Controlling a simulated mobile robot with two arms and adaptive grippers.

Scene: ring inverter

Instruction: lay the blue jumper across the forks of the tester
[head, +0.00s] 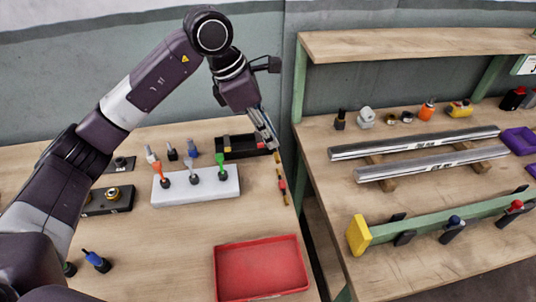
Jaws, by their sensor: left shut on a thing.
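My left gripper (268,137) is above the back right of the left bench, fingers pointing down. It looks shut on a thin rod with red and yellow bands (282,183), which shows below the fingertips near the bench's right edge. I cannot tell whether this is the jumper; no blue shows on it. A small blue piece (192,149) stands at the back of the bench, and a blue-topped piece (97,261) is at the front left. I cannot make out the tester's forks for sure. My right gripper is not in view.
A white block (200,193) holds orange, grey and green-topped pieces. A black tray (230,154) lies behind it, a red tray (262,268) in front. A gap separates this bench from the right bench (350,140), which carries metal bars (430,162) and a green rail (430,220).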

